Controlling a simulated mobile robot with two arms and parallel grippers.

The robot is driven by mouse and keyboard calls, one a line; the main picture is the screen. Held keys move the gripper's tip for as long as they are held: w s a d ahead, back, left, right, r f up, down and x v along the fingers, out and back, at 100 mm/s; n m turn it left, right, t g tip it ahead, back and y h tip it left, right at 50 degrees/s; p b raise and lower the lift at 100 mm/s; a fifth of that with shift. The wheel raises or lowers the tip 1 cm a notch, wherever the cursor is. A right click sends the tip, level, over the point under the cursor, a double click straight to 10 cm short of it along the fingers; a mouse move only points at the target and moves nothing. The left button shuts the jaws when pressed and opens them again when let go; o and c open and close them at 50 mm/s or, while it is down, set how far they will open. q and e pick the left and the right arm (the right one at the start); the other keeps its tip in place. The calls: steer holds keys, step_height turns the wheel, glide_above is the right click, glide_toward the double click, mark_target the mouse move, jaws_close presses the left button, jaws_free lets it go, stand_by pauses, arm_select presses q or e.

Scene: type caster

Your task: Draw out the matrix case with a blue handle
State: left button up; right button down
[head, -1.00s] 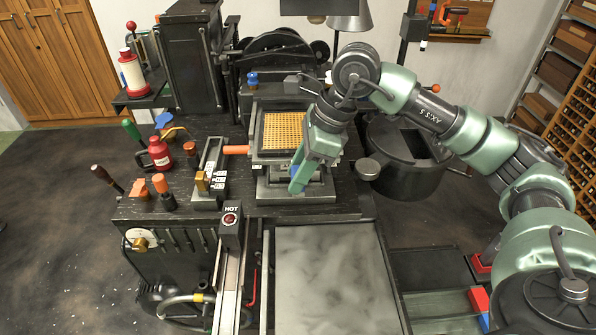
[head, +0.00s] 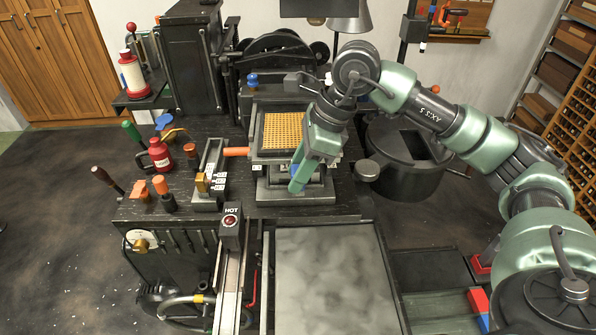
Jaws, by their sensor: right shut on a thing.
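My right gripper (head: 299,184) reaches down from the right to the front of the dark casting stand (head: 300,200). It is shut at the stand's front, beside a small blue part (head: 293,169) that looks like the blue handle. The fingers hide most of that part, so the exact grip is hard to see. A golden gridded matrix plate (head: 283,131) lies in a dark frame on top of the stand, just behind the gripper. My left gripper is out of view.
A red oil can (head: 160,154) and orange-handled tools (head: 162,190) stand on the bench at left. A slotted gauge block (head: 211,176) is left of the stand. A round dark pot (head: 405,165) is at right. A flat grey slab (head: 335,280) lies clear in front.

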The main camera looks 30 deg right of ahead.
steer(key=shift+w+r+p, duration=0.1)
steer(key=shift+r+p, duration=1.15)
steer(key=shift+r, duration=1)
stand_by(1.2)
steer(key=shift+a, duration=0.1)
stand_by(0.5)
